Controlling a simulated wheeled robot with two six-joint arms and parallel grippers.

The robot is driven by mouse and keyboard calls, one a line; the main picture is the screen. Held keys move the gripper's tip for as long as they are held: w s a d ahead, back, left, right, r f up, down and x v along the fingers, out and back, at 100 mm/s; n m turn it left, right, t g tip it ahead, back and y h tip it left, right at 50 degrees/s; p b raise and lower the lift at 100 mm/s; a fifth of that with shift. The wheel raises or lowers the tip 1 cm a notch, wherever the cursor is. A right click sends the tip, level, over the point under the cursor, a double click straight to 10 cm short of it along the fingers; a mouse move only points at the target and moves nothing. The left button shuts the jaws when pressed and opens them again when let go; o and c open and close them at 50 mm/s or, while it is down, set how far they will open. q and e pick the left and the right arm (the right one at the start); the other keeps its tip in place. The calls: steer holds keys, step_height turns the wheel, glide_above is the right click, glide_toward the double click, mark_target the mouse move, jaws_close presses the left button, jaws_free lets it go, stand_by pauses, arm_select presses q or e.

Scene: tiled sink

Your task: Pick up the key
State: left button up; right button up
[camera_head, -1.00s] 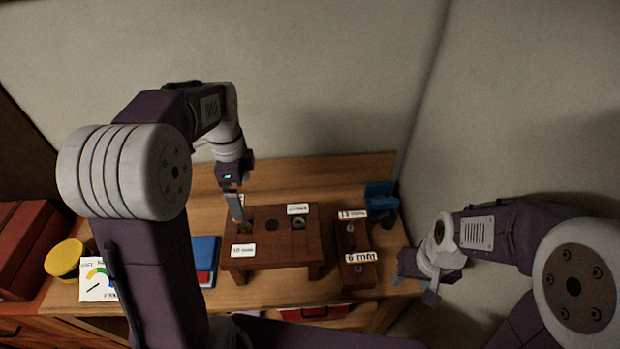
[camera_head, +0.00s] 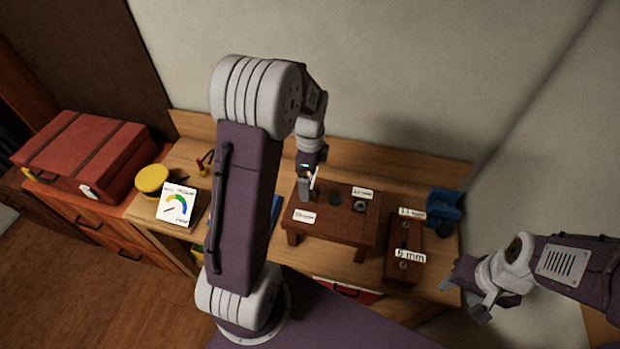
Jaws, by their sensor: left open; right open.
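I cannot make out a key in the head view. My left gripper (camera_head: 308,190) is open and points down at the left end of a small brown wooden stand (camera_head: 345,228). It hides part of that end, and I cannot tell whether it touches anything there. The stand has a dark round spot, a grey ring (camera_head: 360,205) and white size labels on top. My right gripper (camera_head: 470,290) is open and low at the right, beside the bench's right front corner, apart from the stand.
A narrow wooden block (camera_head: 403,240) with labels, one reading 6 mm, stands right of the stand. A blue holder (camera_head: 445,207) is behind it. A gauge card (camera_head: 176,205), yellow round container (camera_head: 152,180) and red case (camera_head: 85,155) are at left. My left arm hides the bench's middle.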

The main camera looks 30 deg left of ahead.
arm_select(q)
steer(key=shift+f, duration=0.5)
steer(key=shift+w+d+f, duration=0.15)
steer(key=shift+w+d, duration=0.1)
steer(key=shift+w, duration=0.05)
steer(key=shift+s+a, duration=0.1)
steer(key=shift+s, duration=0.1)
steer(key=c, duration=1.4)
steer(key=shift+w, duration=0.1)
steer(key=shift+c, duration=0.2)
